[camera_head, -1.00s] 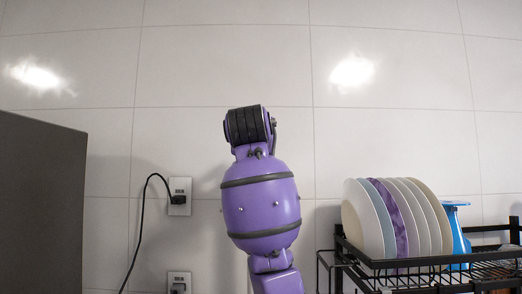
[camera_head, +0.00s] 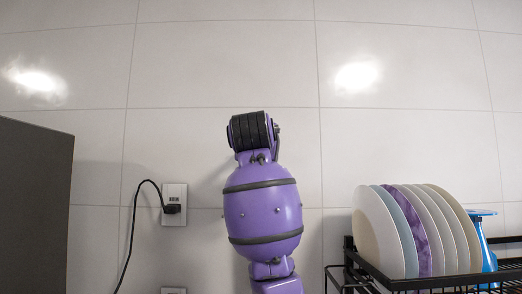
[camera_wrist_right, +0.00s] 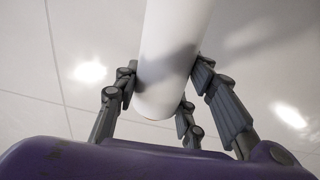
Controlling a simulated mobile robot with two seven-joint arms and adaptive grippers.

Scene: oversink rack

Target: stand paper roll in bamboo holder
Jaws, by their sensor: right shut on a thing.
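A white paper roll (camera_wrist_right: 172,45) shows in the right wrist view, running up out of the top of the picture. My right gripper (camera_wrist_right: 165,85) is shut on it, with dark fingers on both sides near its lower end. The wall tiles are behind the roll. In the head view a purple arm of mine stands upright in the middle, but its gripper and the roll do not show there. The bamboo holder is not in view. My left gripper is not in view.
A black wire rack (camera_head: 440,281) at the lower right holds several plates (camera_head: 379,232) and a blue item (camera_head: 487,240). A dark grey panel (camera_head: 35,205) stands at the left. A wall socket (camera_head: 174,204) has a black cord (camera_head: 132,225). The upper wall is clear.

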